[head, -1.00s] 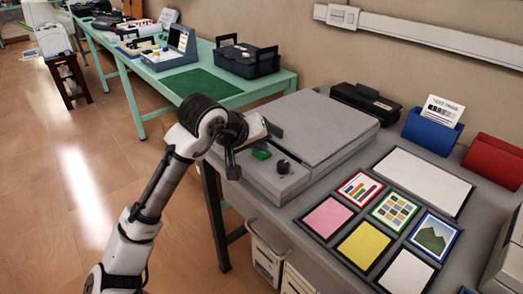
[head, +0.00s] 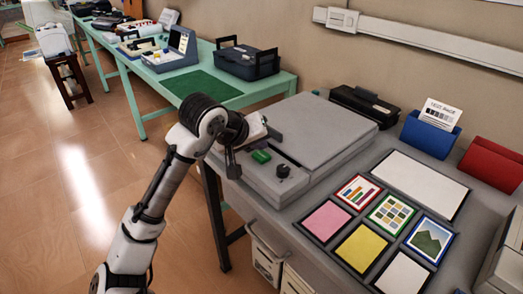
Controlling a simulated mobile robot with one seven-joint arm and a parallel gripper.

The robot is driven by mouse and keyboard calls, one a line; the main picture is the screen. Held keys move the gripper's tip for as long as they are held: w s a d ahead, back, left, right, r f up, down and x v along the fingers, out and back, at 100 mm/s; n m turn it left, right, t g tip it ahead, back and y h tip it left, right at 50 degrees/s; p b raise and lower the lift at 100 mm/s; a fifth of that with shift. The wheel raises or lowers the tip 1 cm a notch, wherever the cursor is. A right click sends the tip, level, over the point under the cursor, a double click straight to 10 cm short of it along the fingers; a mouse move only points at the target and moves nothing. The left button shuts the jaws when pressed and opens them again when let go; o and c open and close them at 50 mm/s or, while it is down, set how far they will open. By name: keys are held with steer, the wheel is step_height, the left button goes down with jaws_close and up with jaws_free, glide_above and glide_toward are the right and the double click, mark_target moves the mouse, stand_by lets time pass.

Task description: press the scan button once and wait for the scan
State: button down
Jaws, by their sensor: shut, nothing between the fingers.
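The grey flatbed scanner (head: 315,135) stands on the grey desk with its lid closed. On its front-left panel are a green button (head: 261,156) and a dark round knob (head: 283,171). The green button is the likely scan button; I can read no label on it. My gripper (head: 233,172) points down at the scanner's left edge, just left of the green button and apart from it in the picture. Its fingers are together with nothing held. My wrist hides the panel's far left corner.
Framed colour cards (head: 358,190) and sheets lie right of the scanner. Behind them stand a blue holder (head: 430,136) with a test page and a red holder (head: 492,160). A black device (head: 365,105) sits against the wall. A green table (head: 205,87) stands further back.

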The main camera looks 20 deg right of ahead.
mark_target(259, 157)
step_height(259, 157, up, 5)
steer(key=p, duration=0.5)
stand_by(0.4)
stand_by(0.4)
